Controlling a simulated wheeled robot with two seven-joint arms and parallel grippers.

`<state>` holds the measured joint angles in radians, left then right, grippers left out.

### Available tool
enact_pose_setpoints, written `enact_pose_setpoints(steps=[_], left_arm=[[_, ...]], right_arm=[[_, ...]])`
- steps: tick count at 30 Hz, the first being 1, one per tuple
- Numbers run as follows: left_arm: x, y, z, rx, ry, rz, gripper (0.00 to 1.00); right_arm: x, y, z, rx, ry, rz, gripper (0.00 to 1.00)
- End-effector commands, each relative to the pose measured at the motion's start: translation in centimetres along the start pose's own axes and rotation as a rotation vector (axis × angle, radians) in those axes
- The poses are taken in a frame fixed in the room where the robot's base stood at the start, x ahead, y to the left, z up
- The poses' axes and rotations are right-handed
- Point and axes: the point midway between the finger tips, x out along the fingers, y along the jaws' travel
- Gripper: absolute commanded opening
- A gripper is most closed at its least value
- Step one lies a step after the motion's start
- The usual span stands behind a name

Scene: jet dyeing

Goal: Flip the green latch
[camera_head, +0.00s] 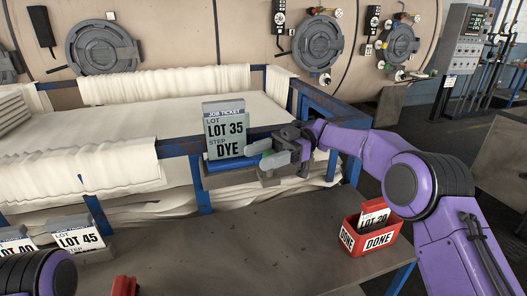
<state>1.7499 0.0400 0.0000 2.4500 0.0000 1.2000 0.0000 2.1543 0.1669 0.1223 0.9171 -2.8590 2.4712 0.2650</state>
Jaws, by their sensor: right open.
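My right gripper (265,158) is open at the front rail of the cart, just right of the job ticket reading LOT 35, STEP DYE (225,137). The ticket stands upright in a holder with a blue front (224,164) on the rail. Pale grey-green pieces show around the fingertips; I cannot tell which are the fingers and which may be the green latch. No clearly green latch stands out elsewhere, and the gripper covers part of the holder's right side. Only a purple part of my left arm shows at the bottom left; its gripper is out of view.
The blue-framed cart (178,147) holds white cloth. A red DONE box (371,236) with a LOT 20 ticket stands at the right of the grey table (250,250). A LOT 45 ticket (78,240) stands at left. The table's middle is clear.

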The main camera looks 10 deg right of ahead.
Motion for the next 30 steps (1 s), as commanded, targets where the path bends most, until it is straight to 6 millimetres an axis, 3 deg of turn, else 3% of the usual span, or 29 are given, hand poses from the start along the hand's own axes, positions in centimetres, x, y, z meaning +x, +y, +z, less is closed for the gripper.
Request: enact_pose_setpoints(steps=[4,12,21,30], left_arm=[[0.4,0.0,0.2,0.0,0.0,0.0,0.59],[2.1,0.2,0.9,0.0,0.0,0.0,0.59],[3.9,0.3,1.6,0.0,0.0,0.0,0.59],[4.0,0.4,1.6,0.0,0.0,0.0,0.59]], right_arm=[[0.1,0.0,-2.8,-0.005,-0.002,-0.001,0.62],[2.9,-4.6,-8.7,-0.004,-0.002,-0.001,0.62],[6.6,-10.5,-11.6,-0.002,-0.001,-0.002,0.62],[7.5,-11.9,-12.5,0.001,0.0,-0.001,0.62]])
